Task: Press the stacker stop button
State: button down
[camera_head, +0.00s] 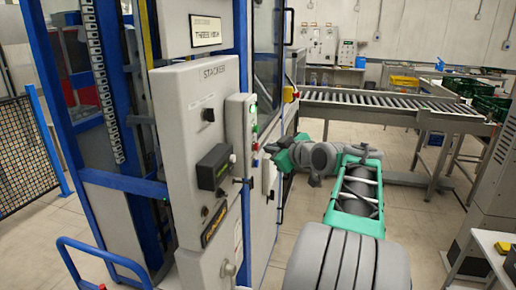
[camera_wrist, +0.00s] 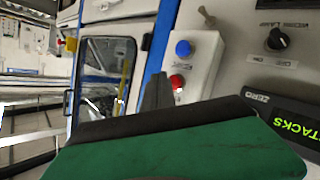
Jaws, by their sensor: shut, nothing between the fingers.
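The stacker's small light-grey button box (camera_wrist: 200,62) is mounted on the machine and carries a blue button (camera_wrist: 184,48) and a red button (camera_wrist: 176,82). In the head view the narrow box (camera_head: 240,122) stands out from the right edge of the stacker panel (camera_head: 190,150). My gripper (camera_wrist: 157,88) is shut and empty. Its dark fingertips appear beside the red button in the wrist view, just left of it. I cannot tell whether they touch the box. In the head view my green wrist is right of the box, with the fingertips hard to make out.
The panel also bears a dark display (camera_head: 213,168) and a black knob (camera_head: 208,115). A blue machine frame (camera_head: 243,40) rises beside the box. A roller conveyor (camera_head: 390,103) runs behind my arm. Open floor (camera_head: 405,215) lies to the right, before a grey cabinet (camera_head: 490,185).

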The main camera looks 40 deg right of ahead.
jog(key=shift+w+a+b, duration=0.25)
jog(key=shift+w+b, duration=0.05)
jog(key=shift+w, duration=0.05)
jog(key=shift+w+a+b, duration=0.3)
jog(key=shift+w, duration=0.05)
dwell(0.6)
dwell(0.4)
jog(key=shift+s+d, duration=0.5)
jog(key=shift+s, duration=0.15)
jog(key=s+d, duration=0.1)
jog(key=s, duration=0.1)
jog(key=s+d, duration=0.2)
jog(key=shift+b, duration=0.4)
dwell(0.4)
